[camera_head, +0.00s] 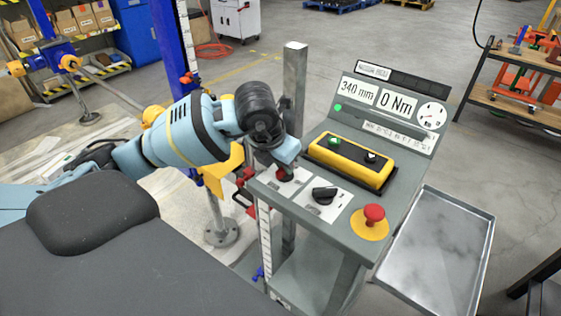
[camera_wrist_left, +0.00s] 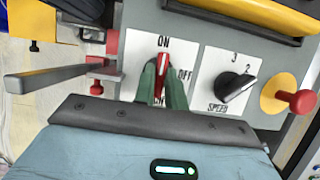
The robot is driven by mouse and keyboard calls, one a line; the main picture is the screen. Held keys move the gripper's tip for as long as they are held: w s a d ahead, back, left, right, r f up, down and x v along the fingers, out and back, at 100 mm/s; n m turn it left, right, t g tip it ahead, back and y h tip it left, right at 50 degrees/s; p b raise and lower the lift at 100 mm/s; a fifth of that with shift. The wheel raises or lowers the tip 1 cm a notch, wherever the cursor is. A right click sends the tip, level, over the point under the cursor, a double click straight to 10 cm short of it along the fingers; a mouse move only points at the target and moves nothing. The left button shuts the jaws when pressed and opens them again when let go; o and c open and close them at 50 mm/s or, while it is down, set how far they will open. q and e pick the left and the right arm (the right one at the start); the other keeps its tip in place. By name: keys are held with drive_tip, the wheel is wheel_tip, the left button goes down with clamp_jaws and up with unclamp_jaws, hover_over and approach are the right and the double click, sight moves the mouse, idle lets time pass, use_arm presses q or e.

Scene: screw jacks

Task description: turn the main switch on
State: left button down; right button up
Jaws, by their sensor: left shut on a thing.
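The main switch (camera_wrist_left: 163,61) is a red knob with a white line on a white plate with ON and OFF labels. In the left wrist view its line points up towards ON; OFF is to the right. My left gripper (camera_wrist_left: 160,83) is shut on the knob, its two greenish fingers on either side. In the head view my left gripper (camera_head: 281,163) reaches down onto the panel and hides much of the red switch (camera_head: 285,175). My right gripper is in neither view.
Beside the switch are a black speed knob (camera_head: 324,194) and a red emergency button (camera_head: 373,214) on a yellow base. Behind is a yellow button box (camera_head: 350,163). The display (camera_head: 393,101) reads 340 mm and 0 Nm, with a green lamp. A metal tray (camera_head: 484,234) is right.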

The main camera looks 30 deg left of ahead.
use_arm(q)
drive_tip(key=shift+n, duration=0.3)
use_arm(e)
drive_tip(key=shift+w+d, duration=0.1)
use_arm(q)
drive_tip(key=c, duration=1.4)
unclamp_jaws()
drive_tip(key=shift+c, duration=0.2)
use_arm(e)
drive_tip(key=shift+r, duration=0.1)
use_arm(q)
drive_tip(key=v, duration=0.8)
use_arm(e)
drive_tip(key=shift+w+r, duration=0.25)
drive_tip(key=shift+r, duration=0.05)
use_arm(q)
drive_tip(key=shift+f, duration=0.1)
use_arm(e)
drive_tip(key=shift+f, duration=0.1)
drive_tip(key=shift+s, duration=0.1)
